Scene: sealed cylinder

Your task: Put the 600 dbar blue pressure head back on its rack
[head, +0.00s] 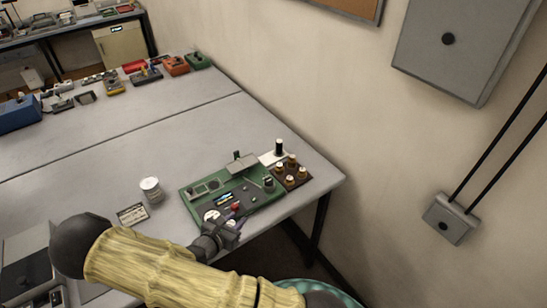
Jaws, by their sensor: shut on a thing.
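My gripper (232,231) is at the front edge of a green-framed instrument panel (190,194), low over it. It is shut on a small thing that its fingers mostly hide. A little bluish-purple shows beside the fingertips, but I cannot tell for sure that this is the 600 dbar blue pressure head. A small dark brown rack (301,183) stands at the panel's right end and holds several heads with brass-coloured bodies and pale tops. I cannot read any marking on them.
A red knob (236,207) is close to my gripper on the panel. A black cylinder (279,147) stands on a white plate behind the rack. A pale can (151,189) and a label card (132,214) are left of the panel. The table's middle is clear.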

